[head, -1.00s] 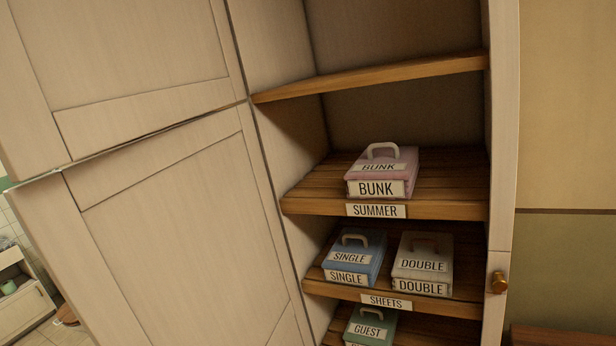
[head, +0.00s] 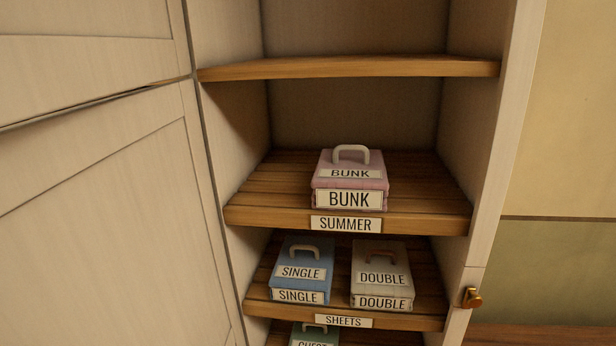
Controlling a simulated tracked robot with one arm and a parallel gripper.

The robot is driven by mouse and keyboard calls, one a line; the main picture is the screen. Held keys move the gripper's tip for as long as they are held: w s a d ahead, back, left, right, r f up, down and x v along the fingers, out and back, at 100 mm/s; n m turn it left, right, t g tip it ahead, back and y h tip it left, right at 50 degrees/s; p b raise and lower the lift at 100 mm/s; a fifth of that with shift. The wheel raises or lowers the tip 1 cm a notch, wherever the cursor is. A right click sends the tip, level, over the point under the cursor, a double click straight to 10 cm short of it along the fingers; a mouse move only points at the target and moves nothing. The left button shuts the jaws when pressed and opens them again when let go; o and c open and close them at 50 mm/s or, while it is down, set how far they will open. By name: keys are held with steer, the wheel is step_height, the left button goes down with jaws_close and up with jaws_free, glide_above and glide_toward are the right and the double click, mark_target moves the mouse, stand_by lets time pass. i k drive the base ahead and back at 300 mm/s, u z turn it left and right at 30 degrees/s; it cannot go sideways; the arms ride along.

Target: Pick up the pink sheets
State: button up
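The pink sheets (head: 374,184) are a folded pink bundle with a white handle on top and "BUNK" labels on the top and front. They sit on the wardrobe shelf labelled "SUMMER" (head: 240,214), near its front edge, with nothing else on that shelf. My gripper does not show in the view.
Below, on the "SHEETS" shelf (head: 262,309), are a blue "SINGLE" bundle (head: 318,289) and a beige "DOUBLE" bundle (head: 402,285). A green "GUEST" bundle (head: 322,340) is partly cut off underneath. The upper shelf (head: 350,67) looks empty. A cream door (head: 90,200) stands at left.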

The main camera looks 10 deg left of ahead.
mark_target(345, 178)
steer(key=u, duration=0.15)
steer(key=i, duration=1)
steer(key=z, duration=0.1)
